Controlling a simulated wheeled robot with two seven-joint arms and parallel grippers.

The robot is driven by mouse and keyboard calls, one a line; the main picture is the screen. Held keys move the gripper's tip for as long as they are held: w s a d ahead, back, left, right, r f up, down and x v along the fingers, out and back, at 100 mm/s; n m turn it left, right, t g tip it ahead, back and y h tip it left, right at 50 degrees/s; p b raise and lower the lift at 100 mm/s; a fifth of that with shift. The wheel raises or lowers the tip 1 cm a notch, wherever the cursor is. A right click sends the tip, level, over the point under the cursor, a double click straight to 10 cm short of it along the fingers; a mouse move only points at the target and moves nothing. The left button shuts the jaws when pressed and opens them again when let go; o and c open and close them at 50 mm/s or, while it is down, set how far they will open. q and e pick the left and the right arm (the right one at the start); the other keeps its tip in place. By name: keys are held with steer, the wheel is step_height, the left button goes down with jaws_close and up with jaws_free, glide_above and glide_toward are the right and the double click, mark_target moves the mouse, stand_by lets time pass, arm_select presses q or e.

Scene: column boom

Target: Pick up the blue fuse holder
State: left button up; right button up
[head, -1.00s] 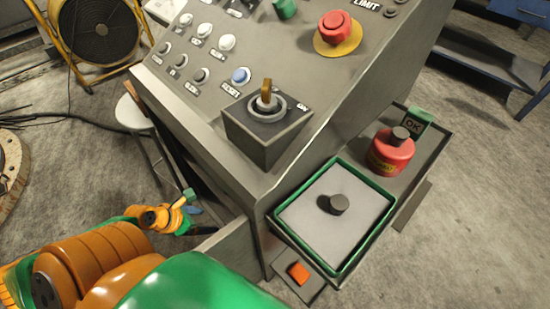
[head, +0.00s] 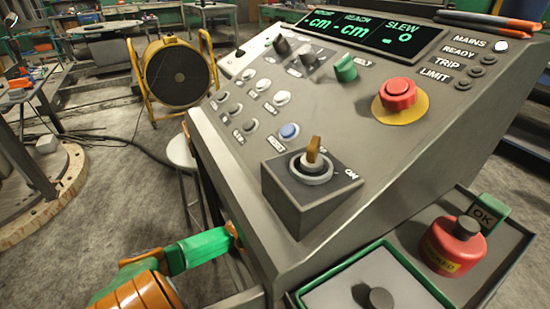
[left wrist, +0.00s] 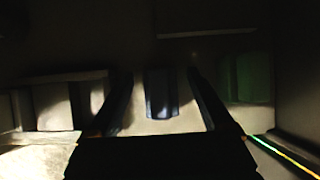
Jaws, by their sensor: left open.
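In the left wrist view a small dark-blue block (left wrist: 160,95), which looks like the blue fuse holder, stands upright in a dark space against a pale surface. My left gripper (left wrist: 158,76) is open, with one dark finger on each side of it and a gap to both. I cannot tell how deep the block sits between the fingers. In the head view my left arm reaches to the console's lower left side, and its gripper and the fuse holder are hidden there. My right gripper is in neither view.
The sloped console (head: 340,110) stands over my left arm. A dim green block (left wrist: 248,75) is right of the fingers, and pale block shapes (left wrist: 52,105) are to the left. A green-rimmed tray (head: 430,284) and a red canister (head: 453,248) are at the lower right.

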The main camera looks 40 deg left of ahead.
arm_select(q)
steer(key=shift+w+f, duration=0.35)
steer(key=shift+f, duration=0.2)
steer(key=shift+r, duration=0.1)
steer(key=shift+c, duration=0.9)
jaws_close()
